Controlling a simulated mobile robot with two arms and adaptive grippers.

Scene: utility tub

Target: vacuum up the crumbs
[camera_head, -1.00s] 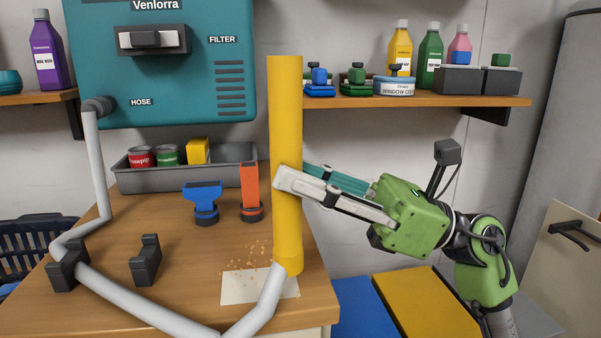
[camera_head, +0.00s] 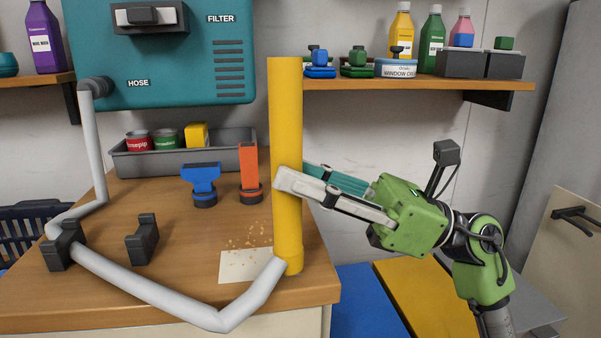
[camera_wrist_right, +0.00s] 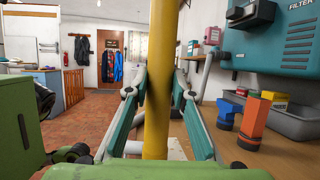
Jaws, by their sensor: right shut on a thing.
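My right gripper (camera_head: 285,177) is shut on the yellow tube (camera_head: 287,120), which stands upright at the right end of the wooden counter. The tube also shows between the fingers in the right wrist view (camera_wrist_right: 160,80). A grey hose (camera_head: 150,290) joins the tube's lower end and runs left to the teal vacuum unit (camera_head: 170,70) on the wall. Orange crumbs (camera_head: 250,238) lie on the counter and partly over a pale sheet (camera_head: 245,265), just left of the tube's foot. A blue wide nozzle (camera_head: 203,182) and an orange narrow nozzle (camera_head: 248,173) stand behind the crumbs. My left gripper is not visible.
Two dark holders (camera_head: 142,240) stand on the counter's left; the hose rests at one. A grey bin (camera_head: 180,158) with cans and a yellow box is at the back. A shelf (camera_head: 440,84) with bottles and brushes hangs at right. The counter's middle is mostly clear.

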